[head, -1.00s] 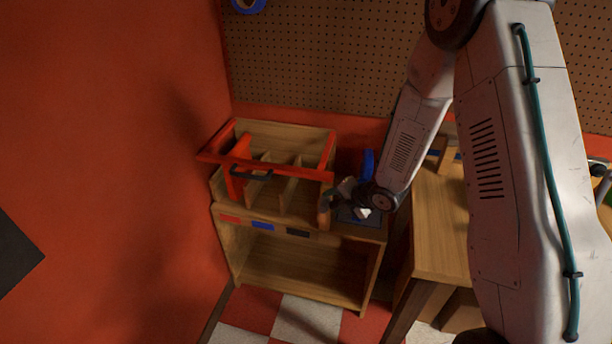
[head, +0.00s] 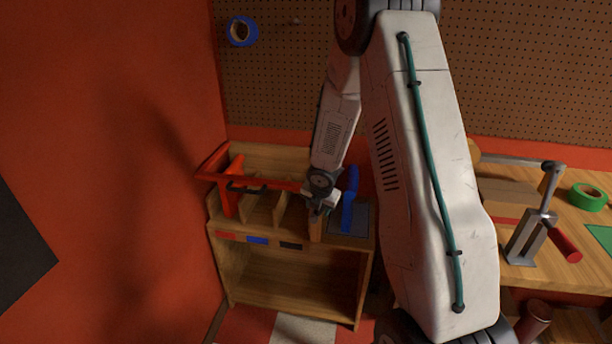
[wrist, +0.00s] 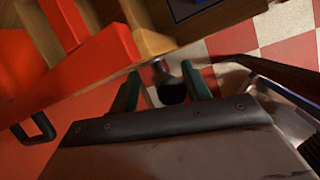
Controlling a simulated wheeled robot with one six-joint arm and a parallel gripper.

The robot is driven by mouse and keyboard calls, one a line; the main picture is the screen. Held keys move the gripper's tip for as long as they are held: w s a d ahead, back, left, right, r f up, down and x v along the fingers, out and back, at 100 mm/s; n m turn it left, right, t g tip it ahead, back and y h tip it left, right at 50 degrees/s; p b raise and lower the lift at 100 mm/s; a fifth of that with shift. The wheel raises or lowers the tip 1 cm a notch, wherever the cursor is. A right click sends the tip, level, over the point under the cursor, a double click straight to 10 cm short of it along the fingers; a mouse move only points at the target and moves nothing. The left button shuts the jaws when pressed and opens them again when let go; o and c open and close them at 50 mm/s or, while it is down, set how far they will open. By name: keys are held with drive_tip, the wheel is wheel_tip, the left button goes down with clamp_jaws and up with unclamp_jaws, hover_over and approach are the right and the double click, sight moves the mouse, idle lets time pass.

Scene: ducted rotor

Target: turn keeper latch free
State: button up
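A red bar (head: 266,183) runs across the front of the wooden rack's upper part, with a black handle (head: 245,189) on it. It also fills the left of the wrist view (wrist: 100,58). I cannot make out the keeper latch for certain; a small upright wooden piece (head: 315,226) stands at the bar's right end, just under my gripper (head: 319,207). In the wrist view my gripper's two green fingers (wrist: 161,88) are apart. A dark round knob-like end (wrist: 172,90) shows between them, with gaps at the sides. Contact with it cannot be told.
The wooden rack (head: 240,270) has dividers and red, blue and black labels. A blue upright thing (head: 350,195) stands close right of my gripper on a dark pad. A workbench (head: 590,235) at right holds a metal clamp (head: 530,225) and green tape (head: 588,197). A red wall stands left.

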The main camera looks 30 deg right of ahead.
drive_tip(key=s+a+r+m, duration=0.3)
drive_tip(key=s+r+m, duration=0.1)
drive_tip(key=r, duration=0.4)
drive_tip(key=s+a+r+m+g+h, duration=0.1)
drive_tip(key=s+a+r+m, duration=0.2)
drive_tip(key=r, duration=0.5)
drive_tip(key=s+a+r+m+g, duration=0.1)
drive_tip(key=s+a+r+m, duration=0.3)
drive_tip(key=s+r, duration=0.3)
drive_tip(key=shift+s+r+m, duration=0.35)
drive_tip(key=shift+r+m, duration=0.4)
drive_tip(key=shift+m, duration=0.05)
drive_tip(key=shift+a, duration=0.1)
